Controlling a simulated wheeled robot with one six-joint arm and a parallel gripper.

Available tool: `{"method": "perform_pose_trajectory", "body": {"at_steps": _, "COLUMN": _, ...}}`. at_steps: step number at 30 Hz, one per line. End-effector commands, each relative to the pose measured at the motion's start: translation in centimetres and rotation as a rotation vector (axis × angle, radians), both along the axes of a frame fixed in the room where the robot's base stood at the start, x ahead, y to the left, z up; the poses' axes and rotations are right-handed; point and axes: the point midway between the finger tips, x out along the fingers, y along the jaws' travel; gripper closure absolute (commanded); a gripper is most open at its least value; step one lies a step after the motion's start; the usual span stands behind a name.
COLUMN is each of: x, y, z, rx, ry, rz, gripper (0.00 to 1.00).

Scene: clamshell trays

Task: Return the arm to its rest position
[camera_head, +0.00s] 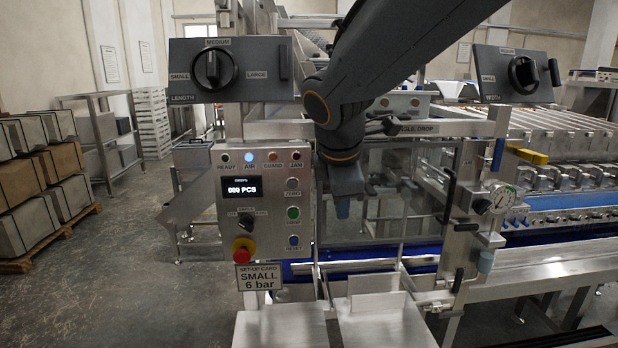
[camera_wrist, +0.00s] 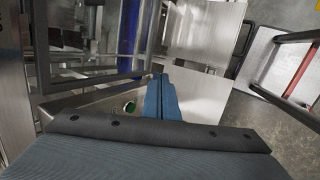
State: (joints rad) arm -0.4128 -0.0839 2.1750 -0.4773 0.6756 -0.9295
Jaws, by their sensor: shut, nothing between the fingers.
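My gripper (camera_head: 342,208) hangs from my dark grey arm, right of the control panel (camera_head: 268,205) in the head view. Its blue fingertips point down in front of the machine frame. In the wrist view the two blue fingers (camera_wrist: 161,98) lie together, shut with nothing between them. My arm reaches in from the top right of the head view and hides part of the machine behind it.
The panel has a lit blue AIR lamp (camera_head: 248,157), a display (camera_head: 241,190) reading 000 PCS and a red stop button (camera_head: 244,250). A pressure gauge (camera_head: 502,199) sits at right. Metal trays (camera_head: 380,318) lie below. Stacked boxes (camera_head: 50,175) stand far left beside open floor.

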Motion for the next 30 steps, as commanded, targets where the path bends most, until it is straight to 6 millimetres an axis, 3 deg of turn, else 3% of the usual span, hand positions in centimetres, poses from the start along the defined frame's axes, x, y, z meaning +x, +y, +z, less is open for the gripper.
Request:
{"method": "perform_pose_trajectory", "body": {"at_steps": 1, "x": -0.9, "y": -2.2, "z": -3.5, "rx": 0.071, "ry": 0.042, "rz": -0.147, "gripper": 1.0}}
{"method": "perform_pose_trajectory", "body": {"at_steps": 6, "x": -5.2, "y": -7.6, "z": -12.8, "rx": 0.322, "ry": 0.145, "rz": -0.707, "gripper": 1.0}}
{"method": "perform_pose_trajectory", "body": {"at_steps": 9, "x": -8.1, "y": -10.2, "z": -17.1, "rx": 0.44, "ry": 0.18, "rz": -1.037, "gripper": 1.0}}
{"method": "perform_pose_trajectory", "body": {"at_steps": 12, "x": -10.6, "y": -11.8, "z": -20.2, "rx": 0.524, "ry": 0.198, "rz": -1.31, "gripper": 1.0}}
{"method": "perform_pose_trajectory", "body": {"at_steps": 18, "x": -13.0, "y": -13.0, "z": -22.6, "rx": 0.596, "ry": 0.201, "rz": -1.574, "gripper": 1.0}}
{"method": "perform_pose_trajectory", "body": {"at_steps": 30, "x": -13.1, "y": -13.0, "z": -22.6, "rx": 0.601, "ry": 0.2, "rz": -1.586, "gripper": 1.0}}
